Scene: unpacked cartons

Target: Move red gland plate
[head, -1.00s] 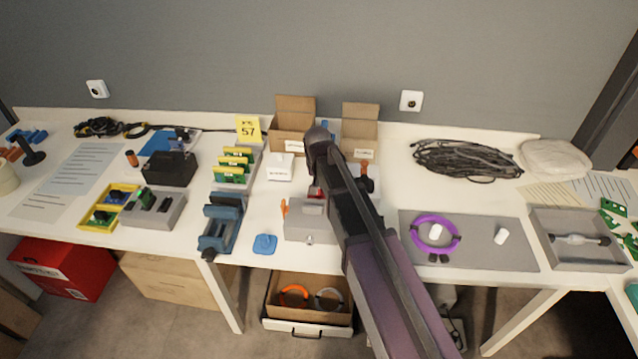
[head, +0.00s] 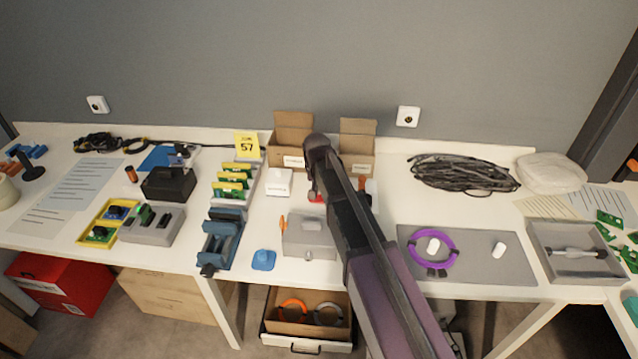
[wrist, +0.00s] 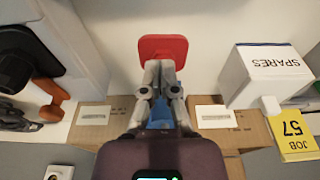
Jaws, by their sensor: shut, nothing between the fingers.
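The red gland plate (wrist: 163,47) is a square with rounded corners. In the wrist view it lies flat on the white table just beyond my fingertips. In the head view only a small red part of it (head: 316,197) shows beside my arm, behind the grey box (head: 308,237). My gripper (wrist: 161,68) is shut, its fingertips together at the plate's near edge and slightly overlapping it in the picture. I cannot tell whether they touch it. In the head view my arm hides most of the fingers.
Two open cartons (head: 286,158) (wrist: 222,133) stand by the wall, with a white SPARES box (wrist: 275,75) and a yellow job sign (wrist: 292,130) to one side. An orange-handled black item (wrist: 52,100) is opposite. A purple ring (head: 410,245) lies on a grey mat (head: 480,268).

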